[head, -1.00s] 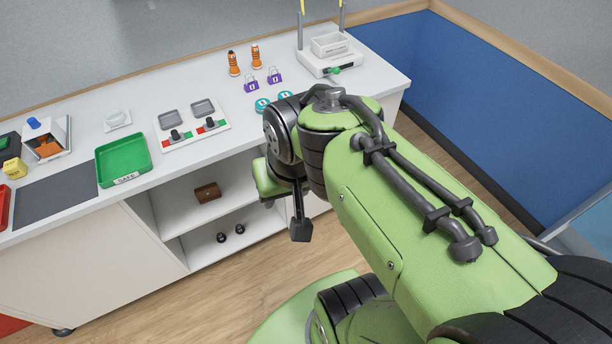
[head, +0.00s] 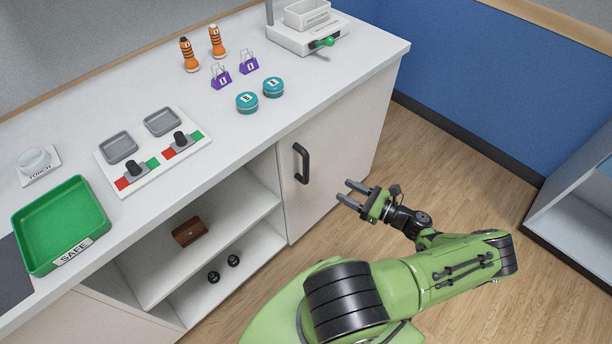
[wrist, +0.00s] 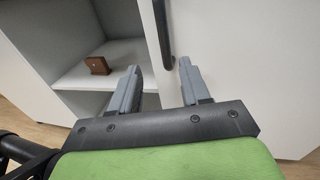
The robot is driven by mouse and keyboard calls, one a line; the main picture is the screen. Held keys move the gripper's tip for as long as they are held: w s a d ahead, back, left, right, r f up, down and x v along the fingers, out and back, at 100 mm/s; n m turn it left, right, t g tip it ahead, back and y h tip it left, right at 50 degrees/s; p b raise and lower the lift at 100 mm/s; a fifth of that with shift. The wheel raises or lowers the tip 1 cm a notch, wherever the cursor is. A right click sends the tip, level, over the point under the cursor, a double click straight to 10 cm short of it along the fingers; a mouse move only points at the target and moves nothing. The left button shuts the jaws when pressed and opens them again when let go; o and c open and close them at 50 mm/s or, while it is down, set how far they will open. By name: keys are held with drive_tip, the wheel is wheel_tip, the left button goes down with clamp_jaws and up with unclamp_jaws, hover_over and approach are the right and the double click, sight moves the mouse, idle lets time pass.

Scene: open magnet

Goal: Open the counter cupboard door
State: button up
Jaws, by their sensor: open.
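The white counter cupboard door (head: 335,150) is shut, at the right end of the counter front. Its black upright bar handle (head: 300,163) is near the door's left edge. My gripper (head: 346,194) is open and empty in front of the door, to the right of and a little below the handle in the head view. In the wrist view the two grey fingers of my gripper (wrist: 160,85) point at the cupboard front. The lower part of the handle (wrist: 163,35) shows beyond them, roughly between the fingertips, apart from both. Its upper end is cut off there.
The countertop holds a green tray (head: 20,222), a switch panel (head: 150,155) and teal discs (head: 247,102). A grey unit (head: 580,215) stands right; floor between is clear.

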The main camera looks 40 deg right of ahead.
sight(306, 169)
drive_tip(key=shift+m+h, duration=0.3)
drive_tip(key=x, duration=1.5)
drive_tip(key=shift+w+b, duration=0.35)
drive_tip(key=shift+b, duration=0.05)
clamp_jaws()
